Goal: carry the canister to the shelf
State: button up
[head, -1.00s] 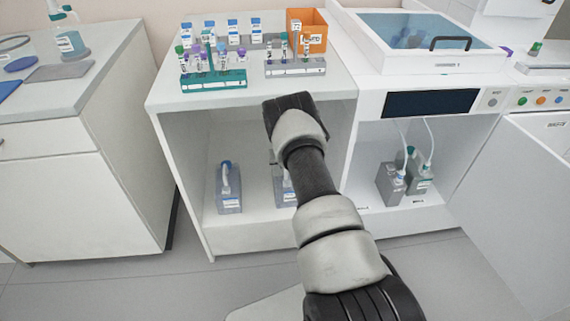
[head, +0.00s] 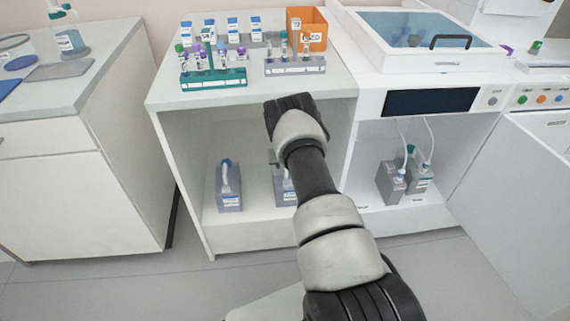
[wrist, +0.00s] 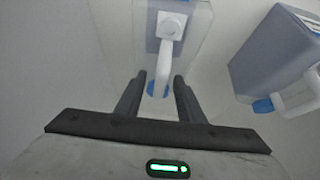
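Two translucent grey canisters with blue caps and pale handles stand in the left open compartment of the bench. The left canister (head: 229,188) shows whole in the head view. The other canister (head: 283,186) is partly hidden behind my arm. In the wrist view, one canister (wrist: 190,35) is straight ahead, with its white handle (wrist: 163,68) between my fingertips. My gripper (wrist: 160,82) is open, with a finger on each side of the handle and visible gaps. A second canister (wrist: 270,55) stands to the right there. My gripper is mostly hidden by my arm in the head view.
The bench top above holds a teal tube rack (head: 215,82), a grey rack (head: 295,68) and an orange bin (head: 318,34). The compartment's side walls and top enclose my gripper.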

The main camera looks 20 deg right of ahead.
jog(key=p+v, duration=0.4)
jog(key=v, duration=1.3)
jog(key=shift+s+r+p, duration=0.15)
jog(key=shift+r+p, duration=0.05)
jog(key=shift+p, duration=0.2)
